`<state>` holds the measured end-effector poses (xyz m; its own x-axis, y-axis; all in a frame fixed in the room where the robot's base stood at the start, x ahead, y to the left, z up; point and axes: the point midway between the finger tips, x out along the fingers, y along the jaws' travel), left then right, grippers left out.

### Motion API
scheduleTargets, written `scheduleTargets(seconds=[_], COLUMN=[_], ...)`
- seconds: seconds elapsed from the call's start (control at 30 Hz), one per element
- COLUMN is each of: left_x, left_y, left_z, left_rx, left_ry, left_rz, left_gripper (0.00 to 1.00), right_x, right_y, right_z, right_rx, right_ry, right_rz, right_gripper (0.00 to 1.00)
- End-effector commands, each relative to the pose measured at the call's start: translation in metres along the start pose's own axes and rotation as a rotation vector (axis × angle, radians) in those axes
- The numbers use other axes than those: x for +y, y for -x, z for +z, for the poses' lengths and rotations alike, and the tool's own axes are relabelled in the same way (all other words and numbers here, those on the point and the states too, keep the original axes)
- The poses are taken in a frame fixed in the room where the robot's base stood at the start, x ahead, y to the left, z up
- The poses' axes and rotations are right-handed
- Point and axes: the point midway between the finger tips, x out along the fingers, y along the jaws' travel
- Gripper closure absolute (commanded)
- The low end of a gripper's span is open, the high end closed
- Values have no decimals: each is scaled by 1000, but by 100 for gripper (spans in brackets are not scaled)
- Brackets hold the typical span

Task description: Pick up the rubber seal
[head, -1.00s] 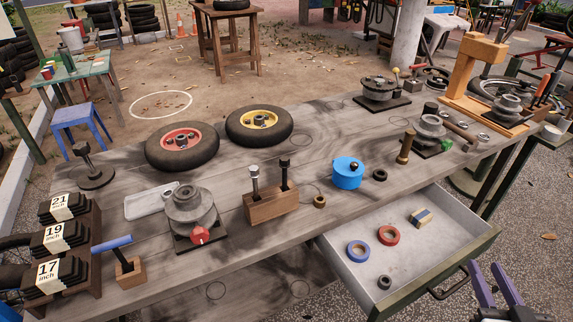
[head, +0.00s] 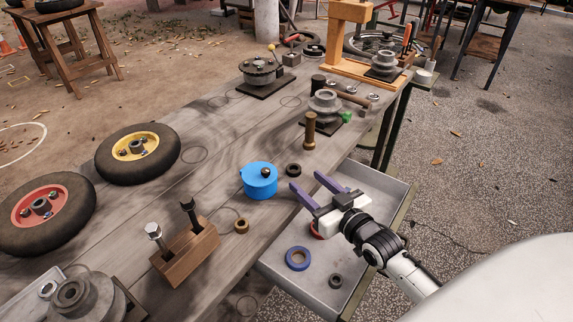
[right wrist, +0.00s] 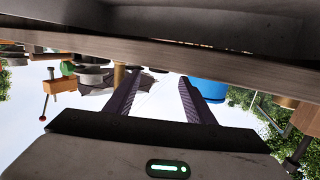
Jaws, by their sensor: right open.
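Two small dark rings could be the rubber seal; I cannot tell which. One dark ring (head: 293,169) lies on the workbench, just right of the blue round tin. Another dark ring (head: 335,281) lies in the open drawer, right of the blue tape roll. My right gripper (head: 310,182) is open, with purple fingers and nothing visible between them. In the head view it appears over the drawer's bench side, close to the ring on the bench. Its fingers also show apart in the right wrist view (right wrist: 160,80). My left gripper is not in view.
The blue tin (head: 259,181) stands on the workbench (head: 215,120), with a brass ring (head: 241,226) and a bolt block (head: 185,255) nearby. The drawer (head: 375,182) holds a blue tape roll (head: 298,258) and a red roll partly hidden by my gripper.

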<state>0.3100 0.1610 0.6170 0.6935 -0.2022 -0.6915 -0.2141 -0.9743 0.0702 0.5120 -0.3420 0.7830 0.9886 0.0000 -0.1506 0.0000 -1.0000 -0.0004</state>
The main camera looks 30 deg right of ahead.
Motion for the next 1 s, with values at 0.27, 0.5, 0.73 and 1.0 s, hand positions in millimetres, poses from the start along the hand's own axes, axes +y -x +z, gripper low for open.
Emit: scheduleTargets(seconds=[0.27,0.5,0.73,1.0], left_x=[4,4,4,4], left_y=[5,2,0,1], left_z=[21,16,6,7], left_rx=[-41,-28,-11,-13], left_ry=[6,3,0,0], left_rz=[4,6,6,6], left_gripper=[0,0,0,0], right_x=[0,0,0,0], right_y=[-37,-63,-64,-63], right_z=[-5,-5,-5,-5], right_rx=[4,2,2,2], right_ry=[0,1,1,1], right_rz=[0,-1,-1,-1], right_gripper=[51,51,51,92])
